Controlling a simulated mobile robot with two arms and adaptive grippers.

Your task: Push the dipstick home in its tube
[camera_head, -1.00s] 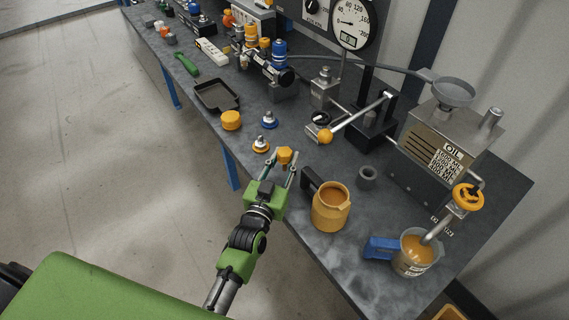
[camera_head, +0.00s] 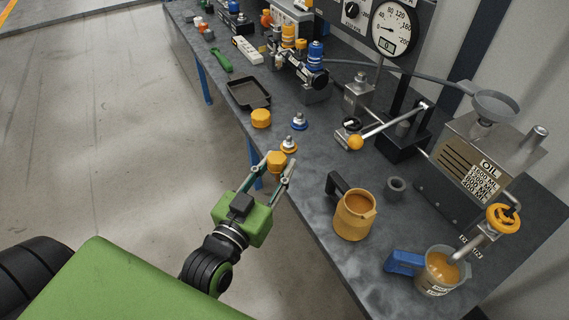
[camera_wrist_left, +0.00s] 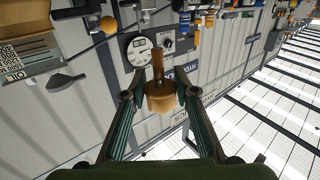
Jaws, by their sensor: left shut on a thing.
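My left gripper (camera_head: 276,166) is shut on an orange cap-like piece (camera_head: 277,158), held near the table's front edge, left of the orange jug. In the left wrist view, the same piece (camera_wrist_left: 160,100) sits between the fingertips, with a brown stem pointing away from the gripper. I cannot tell whether this piece is the dipstick. No dipstick or dipstick tube can be clearly picked out. A metal block with a fitting on top (camera_head: 360,92) stands by the lever, and the oil unit (camera_head: 478,165) stands at the right. My right gripper is not in view.
The orange jug (camera_head: 354,217) and a measuring cup with a blue handle (camera_head: 440,270) stand near the front edge.

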